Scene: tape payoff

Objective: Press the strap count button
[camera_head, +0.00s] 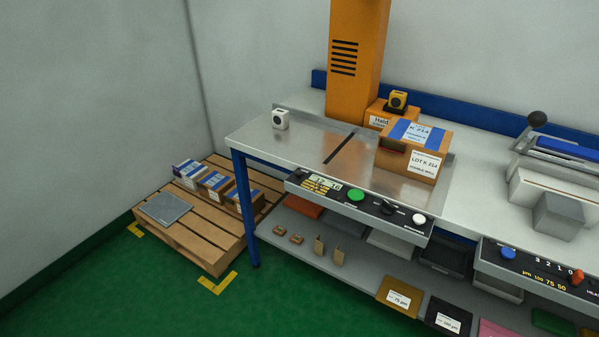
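A grey control panel (338,203) runs along the front edge of the bench. From left to right it carries a small lit display (325,181), a green button (355,194), a black knob (388,207) and a white button (419,218). The panel's lettering is too small to read, so I cannot tell which one is the strap count button. A brown carton (409,162) with blue bands and a "LOT K 214" label sits on the metal bench top above the panel. Neither of my grippers shows in the head view.
An orange column (356,55) stands behind the bench (258,137). A second panel (535,270) at right has a blue button (508,253) and an orange-red knob (577,276). A pallet (193,236) with small boxes lies at left. Green floor is clear in front.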

